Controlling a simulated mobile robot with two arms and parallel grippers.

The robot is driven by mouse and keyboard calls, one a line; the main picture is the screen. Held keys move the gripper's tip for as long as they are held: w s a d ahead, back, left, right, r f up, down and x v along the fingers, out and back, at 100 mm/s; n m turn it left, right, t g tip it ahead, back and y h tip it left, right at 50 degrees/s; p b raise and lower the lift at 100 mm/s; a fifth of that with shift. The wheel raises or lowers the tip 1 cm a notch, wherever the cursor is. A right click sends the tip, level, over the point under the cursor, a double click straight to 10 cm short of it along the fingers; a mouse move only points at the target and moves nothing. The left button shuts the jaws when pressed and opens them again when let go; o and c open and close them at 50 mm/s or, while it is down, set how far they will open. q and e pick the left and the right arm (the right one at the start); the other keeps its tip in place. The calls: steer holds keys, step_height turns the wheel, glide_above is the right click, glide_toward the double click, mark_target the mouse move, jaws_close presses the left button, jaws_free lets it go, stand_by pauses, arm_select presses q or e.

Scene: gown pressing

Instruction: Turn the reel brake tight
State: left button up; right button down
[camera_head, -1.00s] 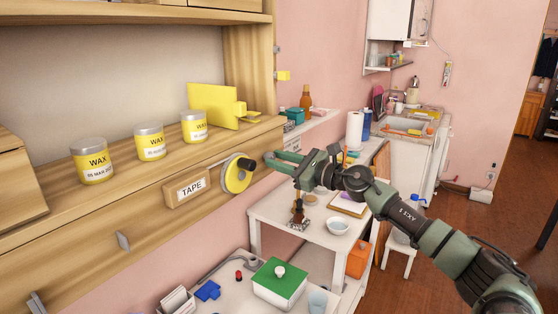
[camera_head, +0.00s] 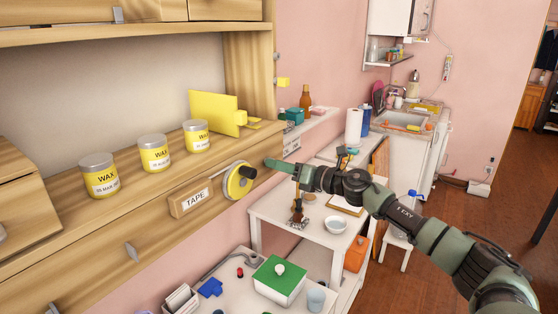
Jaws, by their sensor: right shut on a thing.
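The yellow tape reel (camera_head: 235,184) sits on the front of the wooden shelf unit, beside the TAPE label (camera_head: 195,200). My right gripper (camera_head: 272,163) is just right of the reel, at the shelf's right end, pointing left. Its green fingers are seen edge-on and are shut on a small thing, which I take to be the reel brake. The fingers hide nearly all of it, so its angle cannot be told. My left gripper is not in view.
Several yellow wax jars (camera_head: 154,153) and a yellow block (camera_head: 213,114) stand on the shelf above the reel. Below is a white table with a green-lidded box (camera_head: 279,279). A white side table (camera_head: 265,214) with a bowl (camera_head: 336,225) lies under my right arm.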

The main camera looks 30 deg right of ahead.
steer(key=shift+r+m+p, duration=0.1)
steer(key=shift+m+p, duration=0.9)
steer(key=shift+m, duration=1)
steer(key=c, duration=1.2)
jaws_free()
steer(key=shift+d, duration=0.1)
steer(key=shift+o, duration=0.2)
steer(key=b+v, duration=0.5)
steer(key=v, duration=0.2)
steer(key=shift+s, duration=0.3)
steer(key=shift+d, duration=0.15)
